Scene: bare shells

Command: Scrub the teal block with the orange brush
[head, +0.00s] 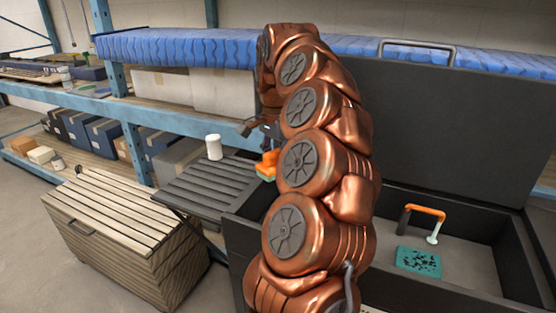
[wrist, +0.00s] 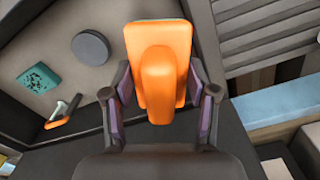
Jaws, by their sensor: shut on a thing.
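The orange brush (wrist: 158,62) is between the fingers of my gripper (wrist: 160,82) in the wrist view. My gripper is shut on it. In the head view the brush (head: 267,160) shows small, with a green underside, beside my arm, which hides part of it. The teal block (head: 418,262) lies flat on the floor of the dark open chest at the right, with black specks on its top. It also shows at the left of the wrist view (wrist: 39,78). The brush is held apart from the block, outside the chest's right part.
The dark chest (head: 480,297) has a raised lid (head: 450,130). Inside stands an orange and white tool (head: 427,212) near the block, and a dark disc (wrist: 91,48). A slatted side table (head: 205,188) bears a white cup (head: 213,147). A wooden box (head: 125,235) stands left.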

